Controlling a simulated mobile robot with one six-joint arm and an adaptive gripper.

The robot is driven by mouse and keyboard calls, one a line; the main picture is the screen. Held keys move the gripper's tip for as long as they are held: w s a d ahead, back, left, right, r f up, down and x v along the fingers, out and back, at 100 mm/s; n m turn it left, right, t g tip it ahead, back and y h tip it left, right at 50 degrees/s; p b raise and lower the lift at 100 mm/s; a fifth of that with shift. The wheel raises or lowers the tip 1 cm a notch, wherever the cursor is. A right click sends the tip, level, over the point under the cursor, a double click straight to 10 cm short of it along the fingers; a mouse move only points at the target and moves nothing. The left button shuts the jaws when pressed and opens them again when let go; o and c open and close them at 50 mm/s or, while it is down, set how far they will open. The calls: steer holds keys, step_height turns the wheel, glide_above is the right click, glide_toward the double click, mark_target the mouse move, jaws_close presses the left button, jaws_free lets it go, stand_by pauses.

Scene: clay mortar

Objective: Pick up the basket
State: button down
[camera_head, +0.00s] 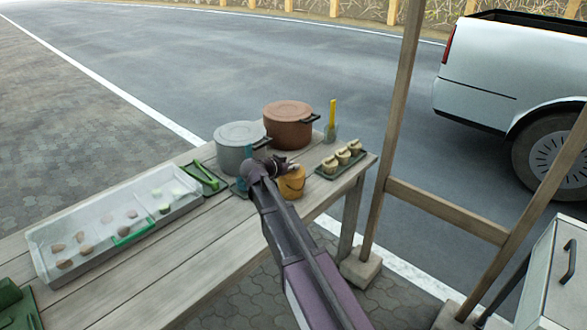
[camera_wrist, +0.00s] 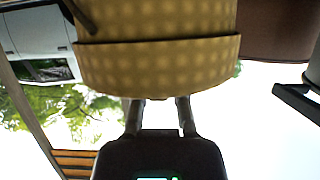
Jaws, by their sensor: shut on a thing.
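The basket is a small yellow-orange round one (camera_head: 292,184) near the right end of the wooden table, beside the end of my arm in the head view. In the wrist view the basket (camera_wrist: 160,62) fills the upper middle, with a dotted woven pattern and a raised band. My gripper (camera_wrist: 158,103) reaches it with both fingers against its lower edge in that view, shut on it. In the head view my gripper (camera_head: 280,166) is small and dark, partly over the basket. I cannot tell whether the basket's bottom touches the table.
A grey pot (camera_head: 241,146) and a brown pot (camera_head: 288,124) stand close behind. A clear bin (camera_head: 112,228) lies left on the table (camera_head: 205,255). A wooden post (camera_head: 393,120) rises beyond the right end.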

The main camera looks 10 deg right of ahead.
steer(key=shift+r+p, duration=1.55)
steer(key=shift+r, duration=0.2)
steer(key=s+r+p, duration=0.1)
steer(key=s, duration=1.5)
steer(key=shift+r, duration=0.2)
step_height(320, 180, up, 28)
steer(key=p, duration=2.8)
steer(key=shift+f, duration=0.2)
steer(key=shift+s+a, duration=0.1)
